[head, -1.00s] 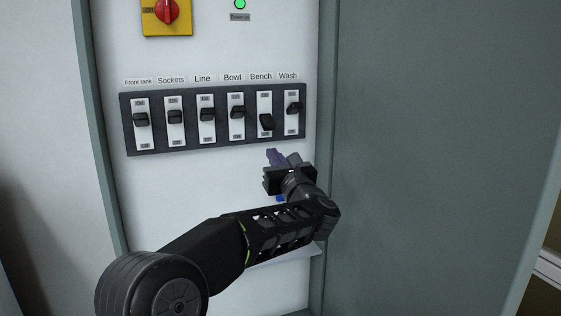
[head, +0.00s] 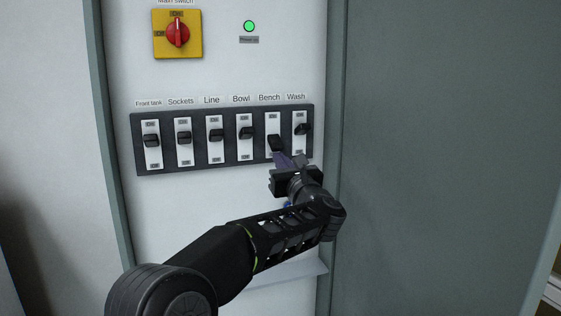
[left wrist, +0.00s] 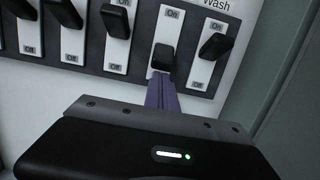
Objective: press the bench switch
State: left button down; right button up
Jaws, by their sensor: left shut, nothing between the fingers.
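The bench switch (head: 276,142) is a black rocker lever under the "Bench" label, in a row of similar switches; its lever sits lower than its neighbours', toward the Off end. It also shows in the left wrist view (left wrist: 163,57), just beyond the fingertips. My left gripper (head: 284,159) is shut and empty, its purple fingers pointing up at the lever from just below. The fingers (left wrist: 160,92) reach the lever's lower edge in the left wrist view; whether they touch it I cannot tell. My right gripper is not in view.
The wash switch (head: 303,129) is close on the right and the bowl switch (head: 245,133) on the left. Above are a red rotary main switch (head: 178,33) and a lit green lamp (head: 249,26). A grey cabinet door (head: 440,150) stands to the right.

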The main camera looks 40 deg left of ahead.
aim_at(278, 143)
pick_arm(q)
jog(key=shift+s+d+r+h+p, duration=0.1)
jog(key=shift+r+h+p, duration=0.2)
jog(key=shift+p, duration=0.15)
jog(key=r+g+h+p, duration=0.1)
jog(key=r+h+p, duration=0.1)
jog(key=p, duration=0.4)
jog(key=d+r+g+h+p, duration=0.1)
jog(key=r+g+h+p, duration=0.1)
jog(key=p, duration=0.4)
jog(key=s+r+g+h+p, duration=0.1)
jog(key=r+p, duration=0.1)
jog(key=p, duration=0.5)
jog(key=shift+d+h, duration=0.2)
jog(key=shift+h, duration=0.2)
jog(key=shift+f+b, duration=0.3)
jog(key=shift+b, duration=0.05)
jog(key=shift+r, duration=0.15)
jog(key=shift+r+p, duration=0.7)
jog(key=shift+r, duration=0.1)
